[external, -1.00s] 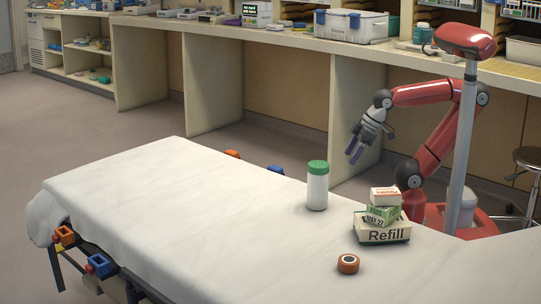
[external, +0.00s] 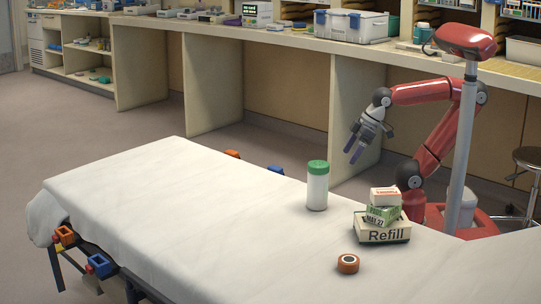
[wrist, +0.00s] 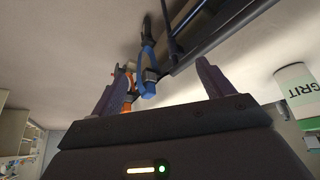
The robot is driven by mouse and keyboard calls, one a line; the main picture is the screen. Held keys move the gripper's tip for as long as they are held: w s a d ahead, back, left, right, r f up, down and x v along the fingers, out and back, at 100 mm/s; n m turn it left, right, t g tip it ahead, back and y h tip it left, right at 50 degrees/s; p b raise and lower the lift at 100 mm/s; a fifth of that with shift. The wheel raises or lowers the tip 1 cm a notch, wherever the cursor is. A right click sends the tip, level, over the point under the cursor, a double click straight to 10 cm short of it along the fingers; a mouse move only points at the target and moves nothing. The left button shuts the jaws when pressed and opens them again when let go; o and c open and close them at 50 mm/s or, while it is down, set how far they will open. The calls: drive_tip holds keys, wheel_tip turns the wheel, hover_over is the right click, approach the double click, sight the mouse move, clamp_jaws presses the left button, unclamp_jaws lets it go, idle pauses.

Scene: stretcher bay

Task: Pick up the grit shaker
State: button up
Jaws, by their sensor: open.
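The grit shaker (external: 317,190) is a white cylinder with a green lid. It stands upright on the white-sheeted stretcher (external: 190,205), near its far edge. In the wrist view the shaker (wrist: 298,95) shows at the right edge, partly cut off, with "GRIT" on its side. My gripper (external: 352,152) is beyond the stretcher's far edge, up and to the right of the shaker, and apart from it. In the wrist view my gripper (wrist: 158,85) has its fingers spread, with nothing held between them.
A "Refill" box (external: 382,230) with small cartons (external: 384,205) stacked on it stands right of the shaker. An orange-brown roll (external: 348,264) lies nearer the camera. The stretcher's left part is clear. A long counter (external: 270,38) with containers runs behind.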

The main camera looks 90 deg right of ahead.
drive_tip(key=w+a+r+n+b, duration=0.1)
drive_tip(key=w+a+r+n, duration=0.1)
drive_tip(key=w+a+r, duration=0.25)
drive_tip(key=n+g+y+b, duration=0.2)
drive_tip(key=n+y+b, duration=0.15)
drive_tip(key=n, duration=0.25)
approach(319, 173)
drive_tip(key=f, duration=0.3)
drive_tip(key=shift+w+d+f+h, duration=0.1)
drive_tip(key=shift+w+d+h, duration=0.2)
drive_tip(key=shift+d+h, duration=0.1)
drive_tip(key=shift+w+a+f, duration=0.1)
drive_tip(key=shift+a+f, duration=0.05)
drive_tip(key=shift+f, duration=0.1)
drive_tip(key=x, duration=0.2)
drive_tip(key=b+x, duration=0.1)
drive_tip(key=x, duration=0.1)
drive_tip(key=d+x, duration=0.1)
drive_tip(key=x, duration=0.2)
drive_tip(key=shift+d+f, duration=0.1)
drive_tip(key=shift+f, duration=0.1)
drive_tip(key=c, duration=1.2)
drive_tip(key=shift+c, duration=0.3)
